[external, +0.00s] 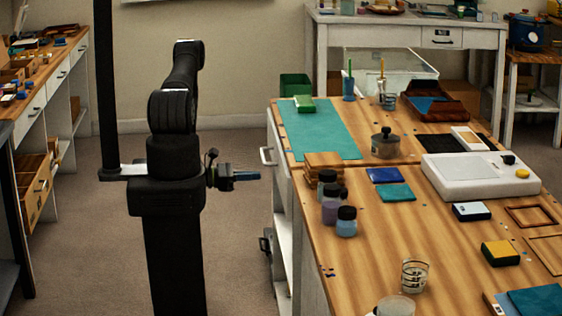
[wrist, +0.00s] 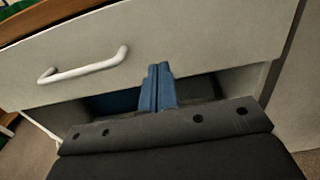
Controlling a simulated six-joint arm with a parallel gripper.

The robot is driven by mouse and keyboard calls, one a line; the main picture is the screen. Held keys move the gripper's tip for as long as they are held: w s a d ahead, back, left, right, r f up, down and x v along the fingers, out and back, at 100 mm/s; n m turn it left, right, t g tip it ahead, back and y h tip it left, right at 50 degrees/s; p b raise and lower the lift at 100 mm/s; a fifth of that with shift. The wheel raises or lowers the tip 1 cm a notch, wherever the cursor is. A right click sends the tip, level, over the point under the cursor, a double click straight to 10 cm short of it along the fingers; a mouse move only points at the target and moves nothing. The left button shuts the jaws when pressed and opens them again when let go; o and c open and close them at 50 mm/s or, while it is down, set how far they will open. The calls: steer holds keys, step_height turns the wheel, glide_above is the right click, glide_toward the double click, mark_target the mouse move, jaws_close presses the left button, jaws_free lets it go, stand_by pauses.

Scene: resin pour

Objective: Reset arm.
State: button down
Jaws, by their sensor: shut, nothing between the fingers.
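My arm (external: 174,110) stands folded above its black column, left of the wooden workbench in the external view. Behind the fingers is a white drawer front (wrist: 180,50) with a white handle (wrist: 83,66). A dark opening shows below the drawer.
The workbench (external: 300,240) holds jars (external: 346,222), a teal mat (external: 318,130), a white scale (external: 480,178) and a glass (external: 414,275). A shelf unit (external: 50,100) stands at the left. Open floor (external: 240,250) lies between my column and the bench.

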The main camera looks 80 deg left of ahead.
steer(key=shift+w, duration=2.95)
